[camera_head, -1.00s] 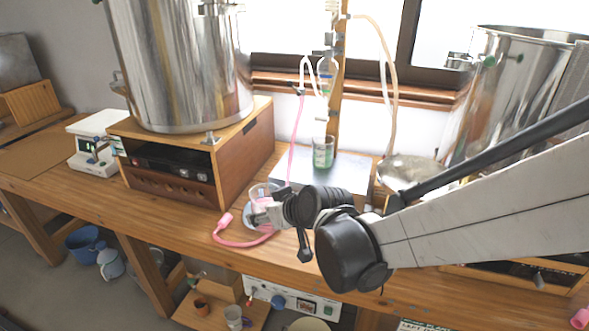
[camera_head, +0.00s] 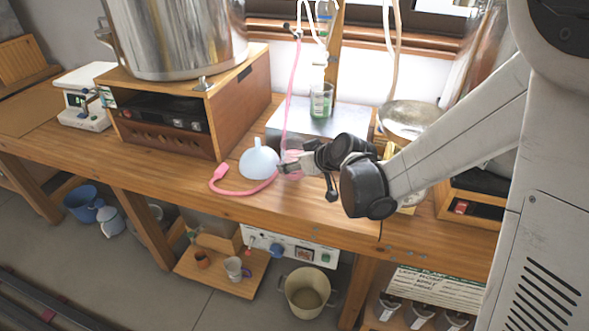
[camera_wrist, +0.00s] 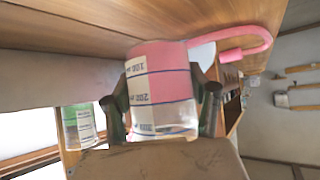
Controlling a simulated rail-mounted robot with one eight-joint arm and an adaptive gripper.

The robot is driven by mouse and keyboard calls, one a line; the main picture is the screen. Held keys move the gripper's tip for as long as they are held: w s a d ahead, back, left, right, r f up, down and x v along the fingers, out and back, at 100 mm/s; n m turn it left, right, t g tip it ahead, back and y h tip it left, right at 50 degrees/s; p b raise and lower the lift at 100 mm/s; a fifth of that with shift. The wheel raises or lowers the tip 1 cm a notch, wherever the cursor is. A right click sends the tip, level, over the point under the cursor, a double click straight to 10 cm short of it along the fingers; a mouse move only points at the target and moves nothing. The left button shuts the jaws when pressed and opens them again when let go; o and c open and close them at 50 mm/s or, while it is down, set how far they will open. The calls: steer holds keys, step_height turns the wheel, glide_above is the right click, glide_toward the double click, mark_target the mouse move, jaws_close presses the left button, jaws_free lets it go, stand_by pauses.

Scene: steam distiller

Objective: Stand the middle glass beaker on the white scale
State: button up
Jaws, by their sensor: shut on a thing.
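My gripper (camera_head: 284,167) is shut on a clear glass beaker (camera_head: 292,157) with pink contents, over the bench in front of the metal plate. In the wrist view, which is upside down, the beaker (camera_wrist: 160,85) with blue graduation marks sits between both fingers (camera_wrist: 163,108). I cannot tell how far its base is from the bench.
A pale funnel (camera_head: 259,160) and pink hose (camera_head: 243,190) lie just left of the beaker. A wooden box (camera_head: 190,115) bearing a steel pot (camera_head: 175,40) stands between beaker and scale. A green-filled beaker (camera_head: 321,102) stands on the metal plate (camera_head: 290,122).

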steer(key=shift+f, duration=1.2)
steer(key=shift+b, duration=0.35)
steer(key=o, duration=1.4)
steer(key=shift+f, duration=0.1)
